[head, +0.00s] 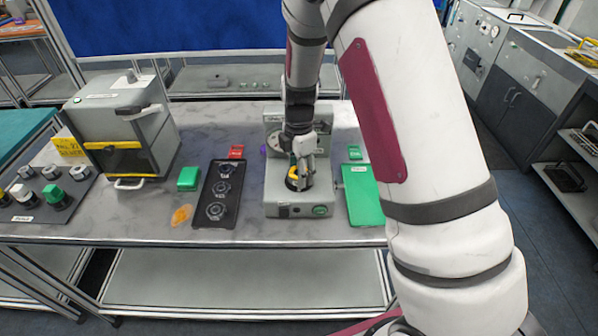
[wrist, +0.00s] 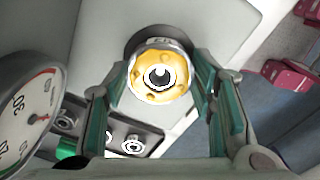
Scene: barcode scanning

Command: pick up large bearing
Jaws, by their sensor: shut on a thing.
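My gripper (wrist: 165,100) is shut on the large bearing (wrist: 157,79), a round part with a silver rim, a yellow-gold ring face and a dark centre. In the wrist view the green-padded fingers flank it left and right, and a dark round seat shows behind its upper edge. In the head view my gripper (head: 302,172) points down over the grey machine (head: 283,211), with the yellow of the bearing (head: 292,181) just visible at the fingers. I cannot tell whether the bearing still touches the seat.
A black tray (head: 203,217) with several round parts lies left of the machine. A green pad (head: 361,206) lies to its right. A grey box-shaped device (head: 122,130) stands further left. A dial gauge (wrist: 27,112) is close at the left of the wrist view. The table front is mostly clear.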

